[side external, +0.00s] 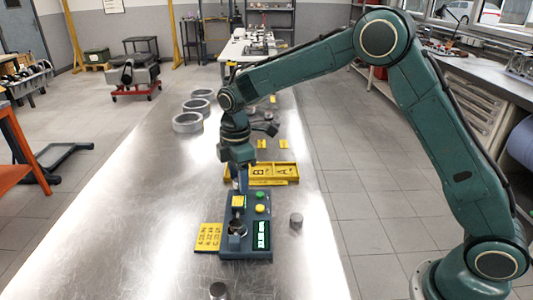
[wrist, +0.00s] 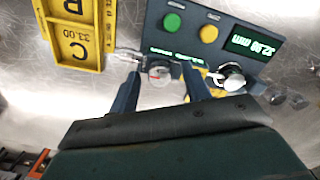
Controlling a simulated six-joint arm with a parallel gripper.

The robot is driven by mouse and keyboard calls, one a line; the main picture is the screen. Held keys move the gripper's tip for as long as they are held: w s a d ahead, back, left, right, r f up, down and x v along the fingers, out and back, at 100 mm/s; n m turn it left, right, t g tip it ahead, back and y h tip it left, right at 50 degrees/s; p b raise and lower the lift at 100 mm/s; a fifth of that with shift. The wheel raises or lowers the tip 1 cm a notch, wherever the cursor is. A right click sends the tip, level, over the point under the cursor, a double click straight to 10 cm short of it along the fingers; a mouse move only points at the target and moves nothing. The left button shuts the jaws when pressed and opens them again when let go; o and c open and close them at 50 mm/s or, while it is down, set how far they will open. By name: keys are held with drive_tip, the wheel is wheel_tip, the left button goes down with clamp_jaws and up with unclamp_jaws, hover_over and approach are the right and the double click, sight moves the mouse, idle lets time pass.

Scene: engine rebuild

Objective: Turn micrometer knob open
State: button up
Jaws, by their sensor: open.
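The micrometer station is a dark blue-grey box (side external: 232,249) on the metal bench, with a green button (wrist: 172,21), a yellow button (wrist: 208,33) and a lit display (wrist: 252,42) that seems to read 32.00 mm. A small pale round knob with a red mark (wrist: 158,69) shows at the box's edge in the wrist view. My gripper (side external: 240,187) points down at the box's far end. In the wrist view its open fingers (wrist: 160,82) lie on either side of the knob, with gaps visible. Contact and exact height cannot be told.
A yellow tray (side external: 286,179) marked with letters lies just behind the station. A yellow plate (side external: 208,237) lies at its left. A metal cylinder (side external: 296,221) stands at right, another (side external: 218,291) in front. Several grey rings (side external: 187,123) sit farther back. The bench's left part is clear.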

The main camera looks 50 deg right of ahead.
drive_tip(key=c, duration=1)
